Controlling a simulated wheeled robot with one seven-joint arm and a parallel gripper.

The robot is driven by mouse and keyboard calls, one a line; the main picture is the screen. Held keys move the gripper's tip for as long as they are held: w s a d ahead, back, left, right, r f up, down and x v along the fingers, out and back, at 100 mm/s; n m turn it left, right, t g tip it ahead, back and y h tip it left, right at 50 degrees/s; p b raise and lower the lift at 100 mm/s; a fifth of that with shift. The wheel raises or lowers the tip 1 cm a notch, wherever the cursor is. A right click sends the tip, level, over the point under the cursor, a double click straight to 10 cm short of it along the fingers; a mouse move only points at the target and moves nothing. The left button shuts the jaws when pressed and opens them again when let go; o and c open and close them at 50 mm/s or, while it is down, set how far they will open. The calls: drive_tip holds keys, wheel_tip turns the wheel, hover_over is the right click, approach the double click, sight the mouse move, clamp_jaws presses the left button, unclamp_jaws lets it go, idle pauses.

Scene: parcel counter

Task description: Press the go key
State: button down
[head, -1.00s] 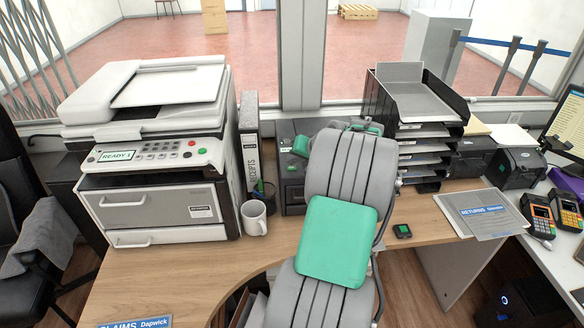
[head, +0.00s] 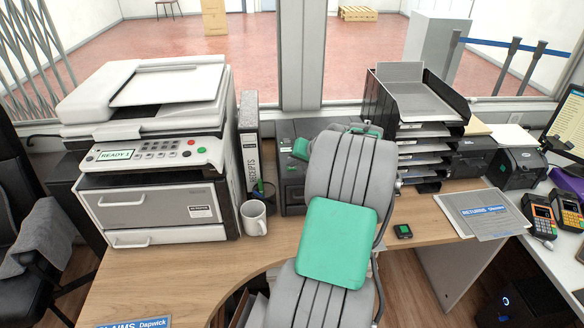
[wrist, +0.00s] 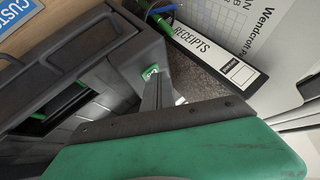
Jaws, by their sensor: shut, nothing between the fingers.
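The white and grey copier (head: 155,160) stands on the left of the desk in the head view. Its sloped panel has a lit READY display (head: 115,155), a red key and, at the right end, a round green key (head: 201,150) that looks like the go key. Its marking is too small to read. My gripper (wrist: 153,78) is shut and empty in the wrist view, beside the receipts binder and a dark unit. In the head view my arm largely hides it, well right of the green key. The green key does not show in the wrist view.
The receipts binder (head: 249,150) stands between the copier and the dark unit (head: 289,185). A white mug (head: 254,218) with pens close by stands in front. A black tray stack (head: 420,115) is to the right. Bare desk (head: 190,275) lies before the copier.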

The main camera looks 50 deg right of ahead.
sight(294, 170)
drive_tip(key=shift+r+p, duration=0.4)
drive_tip(key=shift+r, duration=0.2)
wheel_tip(294, 170, up, 6)
drive_tip(key=p, duration=0.4)
idle(0.5)
